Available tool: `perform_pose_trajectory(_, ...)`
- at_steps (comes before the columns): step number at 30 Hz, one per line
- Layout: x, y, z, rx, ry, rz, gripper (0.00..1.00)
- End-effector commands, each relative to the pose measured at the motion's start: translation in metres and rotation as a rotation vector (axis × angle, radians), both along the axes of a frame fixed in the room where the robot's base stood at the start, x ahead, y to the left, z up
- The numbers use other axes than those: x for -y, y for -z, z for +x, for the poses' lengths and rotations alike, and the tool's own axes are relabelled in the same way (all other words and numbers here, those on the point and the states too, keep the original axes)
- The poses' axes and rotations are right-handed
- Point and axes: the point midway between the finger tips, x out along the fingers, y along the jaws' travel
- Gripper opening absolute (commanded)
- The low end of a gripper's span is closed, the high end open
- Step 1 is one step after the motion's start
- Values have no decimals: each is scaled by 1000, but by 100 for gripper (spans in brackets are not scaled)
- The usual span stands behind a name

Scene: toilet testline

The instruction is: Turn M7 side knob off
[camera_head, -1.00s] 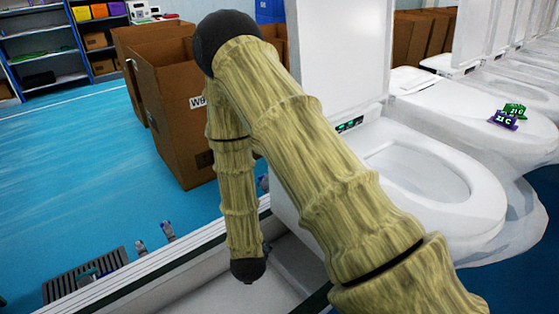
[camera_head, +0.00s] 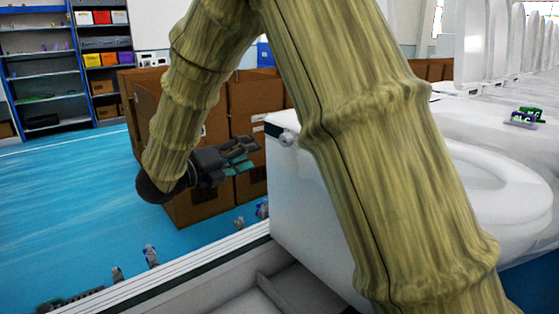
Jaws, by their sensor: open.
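The toilet (camera_head: 310,215) nearest me stands on the line at the centre, partly hidden behind my arm. A small pale side knob (camera_head: 287,138) sticks out from the upper left part of its side. My gripper (camera_head: 246,154) is open and empty, to the left of the knob and a little lower in the picture. Its dark fingers point right towards the knob, with a visible gap between them. I see no M7 label, and the knob's on or off position is too small to tell.
Brown cardboard boxes (camera_head: 195,209) stand behind my gripper. Small fittings (camera_head: 150,256) sit along the line's left edge. More toilets (camera_head: 480,128) stand at right, one with green and purple tags (camera_head: 523,117). Blue floor (camera_head: 70,200) at left is clear.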

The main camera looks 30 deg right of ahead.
Motion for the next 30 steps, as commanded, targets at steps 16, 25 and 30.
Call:
perform_pose_trajectory(16,34,-14,-10,110,75,22,55)
perform_pose_trajectory(25,80,-14,-6,111,73,21,55)
perform_pose_trajectory(30,96,-14,-5,110,73,21,55)
